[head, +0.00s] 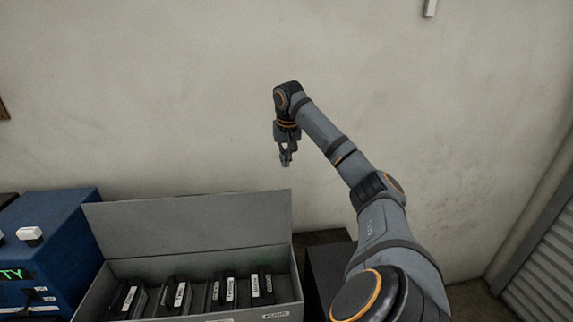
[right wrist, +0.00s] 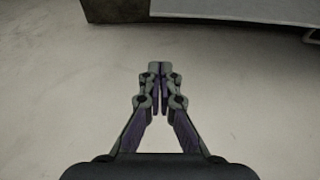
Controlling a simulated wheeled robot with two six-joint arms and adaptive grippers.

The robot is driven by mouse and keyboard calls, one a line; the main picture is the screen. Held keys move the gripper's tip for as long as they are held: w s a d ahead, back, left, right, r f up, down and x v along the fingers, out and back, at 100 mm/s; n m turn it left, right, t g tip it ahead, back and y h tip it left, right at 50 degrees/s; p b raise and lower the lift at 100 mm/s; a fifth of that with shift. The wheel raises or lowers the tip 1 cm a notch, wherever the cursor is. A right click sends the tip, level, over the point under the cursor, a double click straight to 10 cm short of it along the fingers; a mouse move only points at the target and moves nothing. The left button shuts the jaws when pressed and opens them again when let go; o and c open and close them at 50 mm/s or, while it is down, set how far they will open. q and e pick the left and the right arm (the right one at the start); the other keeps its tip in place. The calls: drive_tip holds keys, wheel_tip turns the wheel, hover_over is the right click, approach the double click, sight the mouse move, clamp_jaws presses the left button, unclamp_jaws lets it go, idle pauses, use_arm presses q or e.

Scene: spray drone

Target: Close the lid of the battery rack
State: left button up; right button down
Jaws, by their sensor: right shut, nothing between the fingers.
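The battery rack is a grey box (head: 285,309) at the bottom of the head view, with several dark batteries (head: 180,294) standing in it. Its grey lid (head: 190,225) stands open, raised along the back edge and leaning toward the wall. My right gripper (head: 285,160) is shut and empty, pointing down above the lid's top right corner in the picture. It appears apart from the lid. In the right wrist view the closed fingertips (right wrist: 160,68) show against a pale surface, with a grey panel edge at the top right. My left gripper is not in view.
A blue unit (head: 60,235) with a green display and a white knob-like part stands left of the rack. A dark box (head: 328,270) stands right of it. A pale wall (head: 180,80) rises behind, and a ribbed shutter (head: 545,260) is at far right.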

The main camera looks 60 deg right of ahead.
drive_tip(key=d+x, duration=0.1)
drive_tip(key=x, duration=0.9)
use_arm(q)
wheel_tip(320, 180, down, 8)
drive_tip(key=b, duration=0.8)
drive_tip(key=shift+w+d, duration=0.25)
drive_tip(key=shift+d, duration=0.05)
use_arm(e)
drive_tip(key=s+a, duration=0.1)
drive_tip(key=s+a+r, duration=0.1)
drive_tip(key=a, duration=0.2)
drive_tip(key=shift+s+r, duration=0.4)
